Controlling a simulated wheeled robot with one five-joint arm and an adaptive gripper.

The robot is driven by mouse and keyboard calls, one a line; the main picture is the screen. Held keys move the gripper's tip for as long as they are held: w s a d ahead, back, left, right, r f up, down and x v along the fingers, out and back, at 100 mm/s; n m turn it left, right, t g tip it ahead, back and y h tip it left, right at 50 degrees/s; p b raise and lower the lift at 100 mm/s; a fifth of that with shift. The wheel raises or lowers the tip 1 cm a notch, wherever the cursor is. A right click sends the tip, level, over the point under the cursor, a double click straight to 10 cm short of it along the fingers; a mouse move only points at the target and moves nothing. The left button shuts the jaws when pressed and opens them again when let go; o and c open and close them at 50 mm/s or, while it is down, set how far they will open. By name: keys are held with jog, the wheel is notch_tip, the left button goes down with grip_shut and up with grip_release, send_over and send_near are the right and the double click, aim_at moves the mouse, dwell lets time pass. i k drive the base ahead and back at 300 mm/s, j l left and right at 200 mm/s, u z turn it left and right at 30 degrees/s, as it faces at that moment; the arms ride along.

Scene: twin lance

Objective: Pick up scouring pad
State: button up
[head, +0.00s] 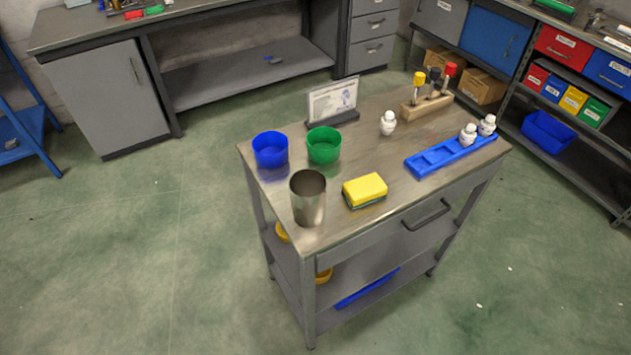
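The scouring pad (365,189) is a yellow block with a dark green underside. It lies flat on the grey metal top of a small workbench cart (393,222), near the front edge. It stands just right of a metal cup, with a small gap between them. Nothing covers it. My gripper does not show in the head view.
On the cart stand the metal cup (308,198), a blue cup (270,149), a green cup (323,145), a framed card (333,101), a blue tray (432,160) with white bottles, and a wooden rack (427,107). Open floor (130,260) lies left of the cart.

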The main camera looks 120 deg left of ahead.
aim_at(362, 191)
jog(key=u, duration=3.75)
jog(key=z, duration=4.4)
jog(key=k+j, duration=0.15)
jog(key=k, duration=0.2)
jog(key=k+j, duration=0.15)
jog(key=k, duration=0.2)
jog(key=k+j+z, duration=0.1)
jog(key=k, duration=0.3)
jog(key=j, duration=0.1)
